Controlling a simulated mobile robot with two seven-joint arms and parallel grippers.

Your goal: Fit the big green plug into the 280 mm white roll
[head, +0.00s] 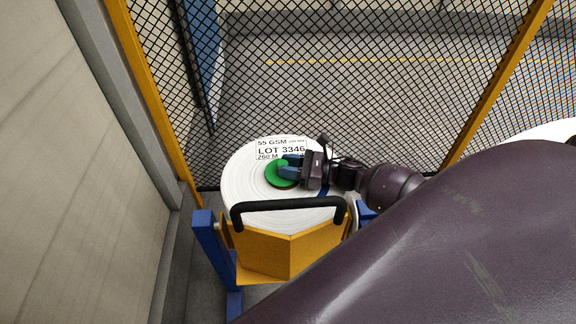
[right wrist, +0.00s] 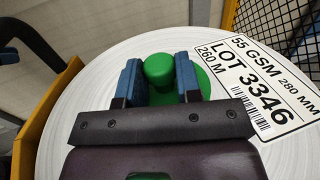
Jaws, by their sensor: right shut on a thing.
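The white roll (head: 240,190) stands on end in the middle of the head view, with a label reading LOT 3346. The right wrist view shows the label with 280 MM on the roll's top face (right wrist: 85,100). The big green plug (head: 279,173) is at the middle of that face. My right gripper (head: 290,172) comes in from the right and is shut on the plug's knob (right wrist: 159,69), with one blue finger on each side. The plug's flange shows behind the fingers. A dark edge shows at its lower side; I cannot tell whether it is fully seated. My left gripper is out of view.
A yellow holder (head: 290,255) with a black bar handle (head: 290,204) stands at the roll's near side, on a blue frame (head: 207,250). Black mesh fencing (head: 330,80) with yellow posts is behind. A pale wall panel (head: 50,170) is close on the left.

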